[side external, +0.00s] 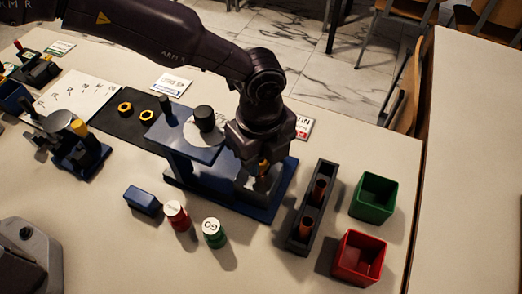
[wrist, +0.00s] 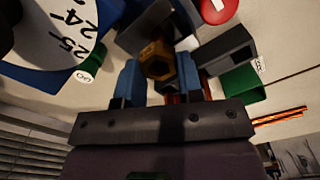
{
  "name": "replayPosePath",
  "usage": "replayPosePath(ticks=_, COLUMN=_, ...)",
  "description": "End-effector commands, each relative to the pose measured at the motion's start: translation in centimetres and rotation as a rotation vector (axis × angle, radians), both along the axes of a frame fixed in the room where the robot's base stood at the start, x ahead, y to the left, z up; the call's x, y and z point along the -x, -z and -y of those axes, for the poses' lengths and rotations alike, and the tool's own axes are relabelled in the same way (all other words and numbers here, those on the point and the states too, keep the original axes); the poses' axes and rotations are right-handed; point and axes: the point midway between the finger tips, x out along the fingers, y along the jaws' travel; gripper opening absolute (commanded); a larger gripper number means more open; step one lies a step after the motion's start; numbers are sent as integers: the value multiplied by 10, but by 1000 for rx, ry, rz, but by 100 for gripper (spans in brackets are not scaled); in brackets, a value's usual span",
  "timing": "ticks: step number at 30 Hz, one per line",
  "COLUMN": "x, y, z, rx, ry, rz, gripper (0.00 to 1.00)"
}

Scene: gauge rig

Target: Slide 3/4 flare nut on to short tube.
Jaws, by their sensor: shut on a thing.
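My gripper (side external: 262,172) is low over the right part of the blue gauge rig (side external: 190,140). In the wrist view, its blue fingers (wrist: 158,72) are shut on a brass hex nut (wrist: 155,58), whose hole shows. In the side view the nut is mostly hidden, with only a small orange patch between the fingers. Two copper tubes stand upright in a dark rack (side external: 293,240) to the right: a rear tube (side external: 319,187) and a front tube (side external: 306,226). The nut is apart from both. I cannot tell which one is the short tube.
Two more brass nuts (side external: 125,108) lie on a black mat (side external: 108,132). A green bin (side external: 375,195) and a red bin (side external: 359,257) stand right of the rack. A blue block (side external: 143,201), a red cylinder (side external: 177,215) and a green GO cylinder (side external: 214,233) are in front of the rig.

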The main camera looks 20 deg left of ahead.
Motion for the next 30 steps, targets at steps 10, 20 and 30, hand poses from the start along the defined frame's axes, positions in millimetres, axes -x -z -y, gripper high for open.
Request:
replayPosePath(ticks=10, x=0, y=2, z=0, rx=0, ry=0, rz=1, gripper=7)
replayPosePath(ticks=20, x=0, y=2, z=0, rx=0, ry=0, rz=1, gripper=64)
replayPosePath(ticks=30, x=-1, y=-22, z=0, rx=3, ry=-1, rz=3, gripper=64)
